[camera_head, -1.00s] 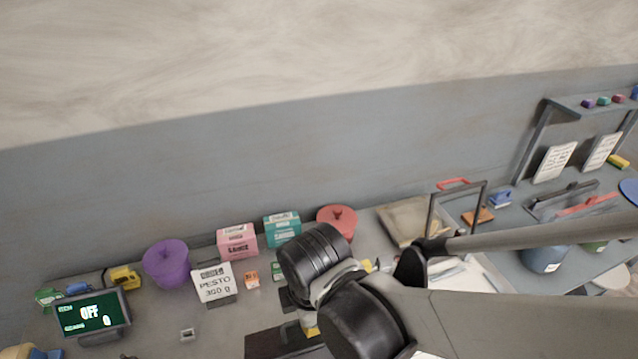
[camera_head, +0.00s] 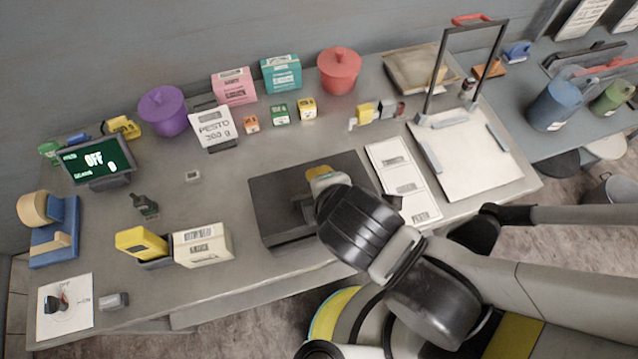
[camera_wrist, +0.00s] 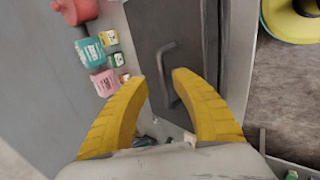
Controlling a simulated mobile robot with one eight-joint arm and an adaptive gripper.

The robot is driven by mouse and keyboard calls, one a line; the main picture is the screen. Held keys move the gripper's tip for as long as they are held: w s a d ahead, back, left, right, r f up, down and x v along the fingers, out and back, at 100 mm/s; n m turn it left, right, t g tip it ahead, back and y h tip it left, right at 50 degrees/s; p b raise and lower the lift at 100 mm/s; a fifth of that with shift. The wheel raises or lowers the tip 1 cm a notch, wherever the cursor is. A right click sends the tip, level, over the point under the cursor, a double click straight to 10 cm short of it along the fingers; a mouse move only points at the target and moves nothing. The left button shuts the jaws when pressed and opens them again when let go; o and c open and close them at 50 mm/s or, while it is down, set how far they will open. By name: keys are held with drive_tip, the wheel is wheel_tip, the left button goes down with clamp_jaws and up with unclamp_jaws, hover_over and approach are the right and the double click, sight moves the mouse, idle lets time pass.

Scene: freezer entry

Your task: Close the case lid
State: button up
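The dark grey case (camera_head: 280,190) lies on the workbench in the middle of the head view, a broad flat panel uppermost. My gripper (camera_head: 320,173) is above its right part, and my wrist hides some of the case. In the wrist view the dark panel (camera_wrist: 150,25) carries a bar handle (camera_wrist: 163,62). My gripper's two yellow fingers (camera_wrist: 161,81) are apart, with the handle near and between their tips. I cannot tell if they touch it. How far the lid stands open is not clear.
White papers (camera_head: 395,165) and a white board with a frame (camera_head: 465,160) lie right of the case. A boxed carton (camera_head: 202,245) stands to its left. Small boxes (camera_head: 279,113), a purple pot (camera_head: 164,112) and a red pot (camera_head: 340,72) stand behind.

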drive_tip(key=shift+r, duration=0.15)
drive_tip(key=v, duration=1.1)
drive_tip(key=shift+s+r, duration=0.25)
